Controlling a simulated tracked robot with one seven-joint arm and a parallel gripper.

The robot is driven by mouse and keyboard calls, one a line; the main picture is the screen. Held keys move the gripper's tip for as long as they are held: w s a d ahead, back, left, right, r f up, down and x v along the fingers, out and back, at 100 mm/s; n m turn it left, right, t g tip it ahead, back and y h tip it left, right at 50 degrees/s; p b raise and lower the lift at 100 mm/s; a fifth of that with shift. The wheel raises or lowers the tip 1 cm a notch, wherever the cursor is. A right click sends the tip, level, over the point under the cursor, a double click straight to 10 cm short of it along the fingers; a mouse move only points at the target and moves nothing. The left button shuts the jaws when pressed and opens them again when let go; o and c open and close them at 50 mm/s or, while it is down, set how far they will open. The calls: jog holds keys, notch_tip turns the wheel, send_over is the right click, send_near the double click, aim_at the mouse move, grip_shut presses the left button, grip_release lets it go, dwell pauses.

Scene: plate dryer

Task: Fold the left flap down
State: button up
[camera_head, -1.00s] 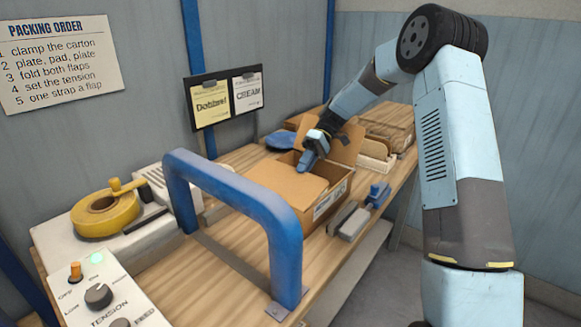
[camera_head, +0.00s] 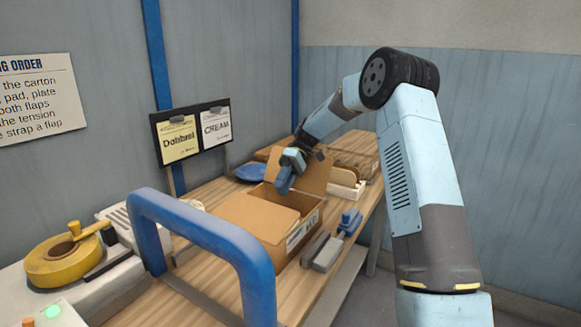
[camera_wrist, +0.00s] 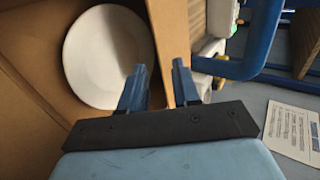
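The open carton (camera_head: 300,235) stands on the bench in the head view. One brown flap (camera_head: 258,214) lies low and nearly flat across its near-left part. The other flap (camera_head: 308,172) stands up at the far side. My gripper (camera_head: 282,188) points down over the opening between the two flaps. In the wrist view my gripper (camera_wrist: 160,85) has its blue fingers apart with nothing clasped. A white plate (camera_wrist: 105,55) lies inside the carton, partly behind one finger. A brown carton edge (camera_wrist: 161,35) shows beyond the finger gap. Contact with either flap cannot be told.
A blue arch (camera_head: 200,225) stands across the bench in front of the carton. A blue-grey clamp (camera_head: 335,240) sits at the carton's right. A yellow reel (camera_head: 62,262) is at left.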

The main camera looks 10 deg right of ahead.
jog(key=v, duration=0.8)
jog(key=shift+w+d+r, duration=0.1)
jog(key=shift+w, duration=0.05)
jog(key=shift+c, duration=0.3)
